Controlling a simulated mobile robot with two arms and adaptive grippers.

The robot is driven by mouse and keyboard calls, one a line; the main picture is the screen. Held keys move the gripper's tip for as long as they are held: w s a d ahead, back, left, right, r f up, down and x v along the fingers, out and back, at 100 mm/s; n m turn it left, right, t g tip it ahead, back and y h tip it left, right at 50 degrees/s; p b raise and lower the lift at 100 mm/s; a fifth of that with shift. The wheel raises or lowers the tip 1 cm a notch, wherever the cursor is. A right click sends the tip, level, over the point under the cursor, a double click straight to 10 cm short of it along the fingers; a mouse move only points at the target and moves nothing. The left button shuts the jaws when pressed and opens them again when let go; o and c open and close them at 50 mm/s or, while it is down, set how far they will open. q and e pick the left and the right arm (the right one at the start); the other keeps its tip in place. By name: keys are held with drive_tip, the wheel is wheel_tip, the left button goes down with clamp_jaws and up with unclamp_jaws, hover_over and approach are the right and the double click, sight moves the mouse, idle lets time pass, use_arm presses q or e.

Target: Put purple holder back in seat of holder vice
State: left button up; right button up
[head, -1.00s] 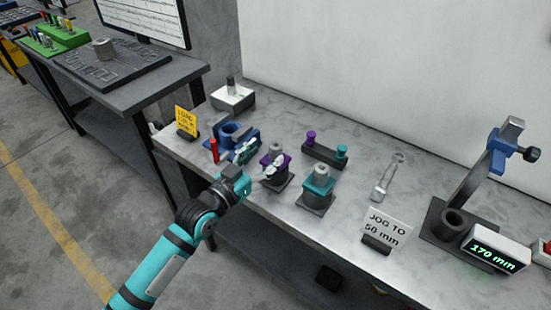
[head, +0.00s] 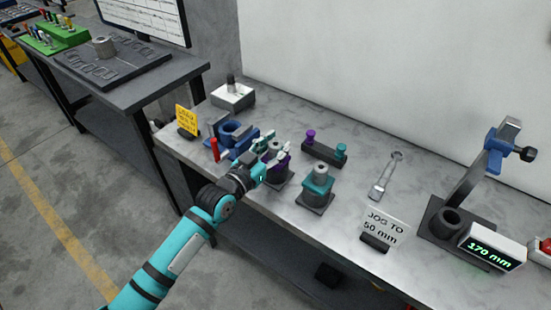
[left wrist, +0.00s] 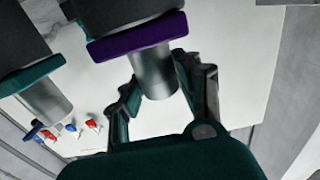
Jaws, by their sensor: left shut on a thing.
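The purple holder (head: 266,157), a grey cylinder with a purple collar, is upright on a dark square base (head: 275,181). It also shows in the left wrist view, where its purple collar (left wrist: 137,37) and grey end (left wrist: 152,72) are between my fingers. My left gripper (head: 274,156) is shut on this holder, its fingers on either side; they partly hide it in the head view. The blue holder vice (head: 231,131) with a red handle (head: 214,150) stands just left and behind. Its round seat looks empty. My right gripper is not in view.
The teal holder (head: 319,184) stands close on the right, also in the left wrist view (left wrist: 45,97). Behind is a dark rack (head: 324,153) with purple and teal knobs. A yellow sign (head: 186,119) stands left of the vice. A spanner (head: 385,177) lies right.

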use_arm(q)
clamp_jaws()
